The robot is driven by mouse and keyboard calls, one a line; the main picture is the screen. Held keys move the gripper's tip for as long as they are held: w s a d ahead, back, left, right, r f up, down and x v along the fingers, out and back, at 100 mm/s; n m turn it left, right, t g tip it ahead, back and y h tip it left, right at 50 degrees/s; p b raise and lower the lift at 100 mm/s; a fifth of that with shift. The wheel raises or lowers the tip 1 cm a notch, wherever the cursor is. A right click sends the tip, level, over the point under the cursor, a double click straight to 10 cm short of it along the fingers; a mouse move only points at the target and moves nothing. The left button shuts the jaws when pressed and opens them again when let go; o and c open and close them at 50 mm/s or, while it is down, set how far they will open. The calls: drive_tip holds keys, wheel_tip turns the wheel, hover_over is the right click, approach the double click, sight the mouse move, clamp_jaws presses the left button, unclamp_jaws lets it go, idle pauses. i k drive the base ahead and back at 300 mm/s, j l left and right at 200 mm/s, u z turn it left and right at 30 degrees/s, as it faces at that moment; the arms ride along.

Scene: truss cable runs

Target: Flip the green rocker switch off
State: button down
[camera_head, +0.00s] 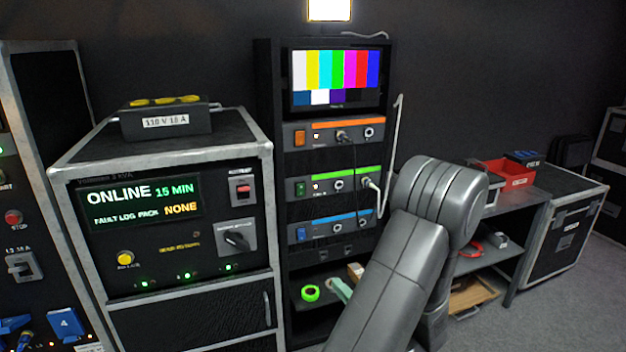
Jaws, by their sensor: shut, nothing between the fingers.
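The green rocker switch (300,188) is at the left end of the middle rack unit (325,174), which has a green stripe along its top. The switch is small in the picture, so I cannot tell which side is pressed in. A small orange light shows just right of it. My grey arm rises at the lower right of the rack, with its bend to the right of the rack units. My gripper is not visible, so its place relative to the switch cannot be told.
An orange-striped unit with an orange rocker (299,138) is above, and a blue-striped unit with a blue rocker (301,233) below. A white cable (386,180) hangs at the rack's right edge. A power cabinet (160,215) stands left. A red bin (506,172) sits on the right bench.

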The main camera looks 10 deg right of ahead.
sight(300, 190)
drive_tip(key=i+j+z, duration=0.15)
drive_tip(key=i, duration=0.3)
drive_tip(key=i+j+z, duration=0.15)
drive_tip(key=i, duration=0.3)
drive_tip(key=i+j+z, duration=0.15)
drive_tip(key=i+j, duration=0.15)
drive_tip(key=i, duration=0.1)
